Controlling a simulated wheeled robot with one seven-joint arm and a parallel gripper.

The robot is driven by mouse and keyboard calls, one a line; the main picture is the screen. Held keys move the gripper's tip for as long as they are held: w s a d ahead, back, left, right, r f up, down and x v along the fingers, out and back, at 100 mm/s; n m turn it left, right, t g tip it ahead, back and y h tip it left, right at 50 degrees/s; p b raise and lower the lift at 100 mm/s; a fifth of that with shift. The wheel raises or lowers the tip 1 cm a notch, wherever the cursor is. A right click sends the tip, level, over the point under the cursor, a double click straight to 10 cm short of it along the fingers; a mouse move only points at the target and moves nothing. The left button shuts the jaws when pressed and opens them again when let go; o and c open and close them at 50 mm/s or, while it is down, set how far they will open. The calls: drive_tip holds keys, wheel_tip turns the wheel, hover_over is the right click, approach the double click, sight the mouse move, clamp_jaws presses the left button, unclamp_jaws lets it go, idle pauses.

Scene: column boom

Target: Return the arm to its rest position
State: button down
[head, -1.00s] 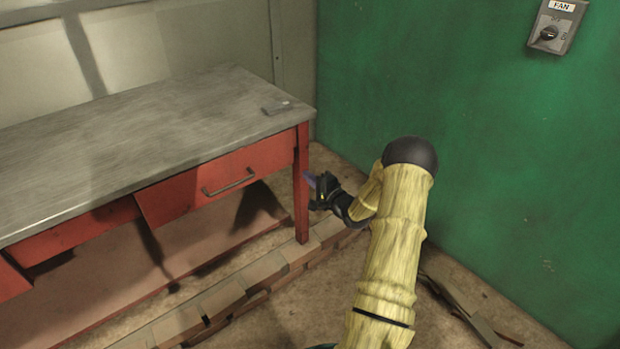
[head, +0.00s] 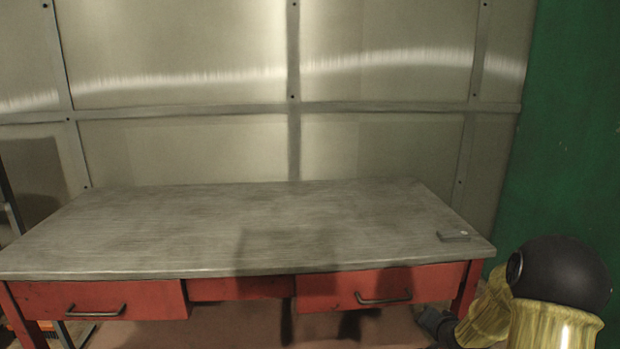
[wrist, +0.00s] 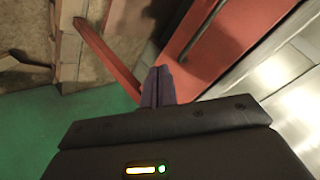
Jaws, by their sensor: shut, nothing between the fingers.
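My gripper (wrist: 158,86) shows in the wrist view with its two purple fingers pressed together and nothing between them. It points toward the red leg (wrist: 108,55) and red drawer front of the workbench, apart from them as far as I can tell. In the head view my arm is folded at the lower right, with its black joint and yellow links in front of the bench's right end. Only a dark part of the wrist shows there; the fingers are hidden or out of frame.
The workbench (head: 230,225) has a grey metal top and red drawers with dark handles. A panelled metal wall (head: 200,130) stands behind, a green wall (head: 575,150) to the right.

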drive_tip(key=s+a+r+n+g, duration=0.25)
drive_tip(key=s+a, duration=0.25)
drive_tip(key=s, duration=0.3)
drive_tip(key=s+a+r+n+g+p, duration=0.1)
drive_tip(key=s+a+r+n+g, duration=0.15)
drive_tip(key=s+a, duration=0.45)
drive_tip(key=s+a+r+n+g, duration=0.1)
drive_tip(key=s+a+n+g, duration=0.25)
drive_tip(key=s, duration=0.65)
wheel_tip(320, 180, up, 20)
drive_tip(key=p, duration=1.9)
drive_tip(key=shift+d+t+p, duration=0.3)
drive_tip(key=shift+t+p, duration=0.05)
drive_tip(key=shift+p, duration=0.05)
drive_tip(key=shift+d+f, duration=0.1)
drive_tip(key=shift+d, duration=0.05)
